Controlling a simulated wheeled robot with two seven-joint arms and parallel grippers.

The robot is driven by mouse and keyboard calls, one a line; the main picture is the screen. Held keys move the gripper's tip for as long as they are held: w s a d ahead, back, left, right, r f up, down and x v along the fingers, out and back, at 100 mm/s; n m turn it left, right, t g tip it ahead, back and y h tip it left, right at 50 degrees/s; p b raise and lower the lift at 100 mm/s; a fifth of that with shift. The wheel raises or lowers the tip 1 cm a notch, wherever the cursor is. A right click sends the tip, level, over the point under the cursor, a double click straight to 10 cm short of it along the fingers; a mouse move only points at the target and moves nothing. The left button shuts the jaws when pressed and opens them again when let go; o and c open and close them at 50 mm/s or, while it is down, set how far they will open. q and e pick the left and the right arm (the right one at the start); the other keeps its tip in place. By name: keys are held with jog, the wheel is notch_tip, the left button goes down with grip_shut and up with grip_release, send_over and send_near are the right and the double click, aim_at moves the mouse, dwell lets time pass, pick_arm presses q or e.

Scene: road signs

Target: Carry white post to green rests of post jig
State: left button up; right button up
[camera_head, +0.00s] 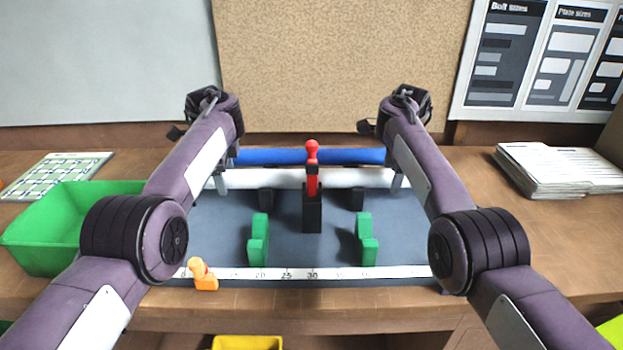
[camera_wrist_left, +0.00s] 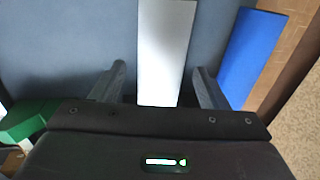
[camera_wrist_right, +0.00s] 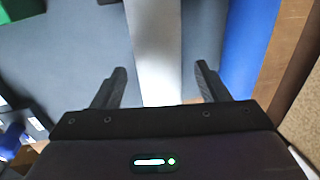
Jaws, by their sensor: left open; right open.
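In the head view my arms hide both post ends and most of the grippers. Two green rests (camera_head: 259,240) (camera_head: 367,240) stand apart and empty on the jig, nearer the front.
A blue post (camera_head: 310,157) lies behind the white one. A black block with a red clamp handle (camera_head: 312,160) stands at the centre. An orange piece (camera_head: 202,274) sits near the front ruler strip (camera_head: 335,272). A green bin (camera_head: 40,232) stands left and papers (camera_head: 556,170) right.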

pick_arm(q)
jog(key=shift+w+f, duration=0.1)
jog(key=shift+f, duration=0.25)
pick_arm(e)
jog(key=shift+f, duration=0.4)
jog(key=shift+w, duration=0.1)
pick_arm(q)
jog(key=shift+c, duration=0.2)
pick_arm(e)
jog(key=shift+c, duration=0.2)
pick_arm(q)
jog(key=c, duration=1.4)
pick_arm(e)
jog(key=shift+r, duration=0.1)
jog(key=c, duration=1.4)
